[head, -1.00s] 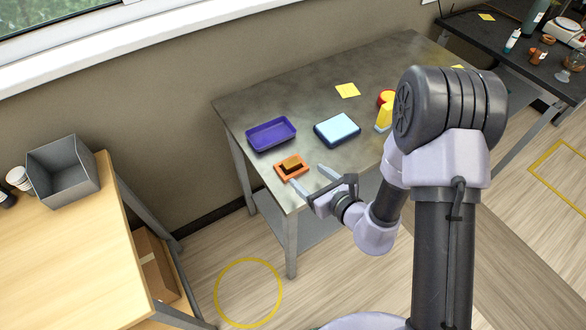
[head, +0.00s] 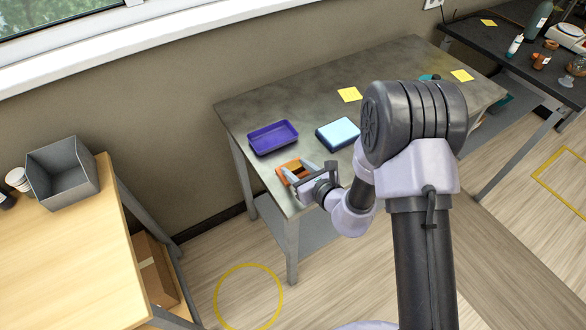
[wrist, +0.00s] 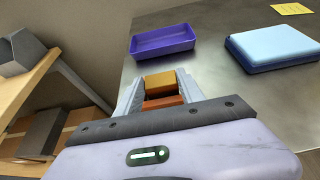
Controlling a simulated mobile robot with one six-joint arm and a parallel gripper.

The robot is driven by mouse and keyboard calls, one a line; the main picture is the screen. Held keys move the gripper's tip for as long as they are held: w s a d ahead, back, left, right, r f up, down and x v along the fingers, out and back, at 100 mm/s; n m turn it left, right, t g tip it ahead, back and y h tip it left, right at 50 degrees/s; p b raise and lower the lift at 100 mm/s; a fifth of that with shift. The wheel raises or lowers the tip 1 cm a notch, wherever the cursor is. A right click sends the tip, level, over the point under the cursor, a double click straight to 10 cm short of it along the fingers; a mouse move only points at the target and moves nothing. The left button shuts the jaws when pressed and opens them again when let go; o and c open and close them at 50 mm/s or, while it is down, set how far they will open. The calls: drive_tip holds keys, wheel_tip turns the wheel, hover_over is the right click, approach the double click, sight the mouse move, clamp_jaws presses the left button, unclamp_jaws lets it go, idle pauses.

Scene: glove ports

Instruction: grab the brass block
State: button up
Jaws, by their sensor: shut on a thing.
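The brass block (wrist: 160,81) shows in the wrist view between the two fingers of my gripper (wrist: 158,77), which is shut on it. An orange tray (wrist: 161,102) shows just below the block in that view. In the head view my gripper (head: 299,171) is at the near left corner of the grey table, over the orange tray (head: 284,174). The fingers hide most of the block there. I cannot tell whether the block still touches the tray.
A purple tray (head: 273,138) lies just behind, and a light blue box (head: 338,133) to the right. A yellow note (head: 349,94) lies farther back on the grey table (head: 245,103). A wooden bench with a grey bin (head: 62,172) stands at left, across a gap.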

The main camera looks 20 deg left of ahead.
clamp_jaws()
drive_tip(key=shift+r, duration=0.15)
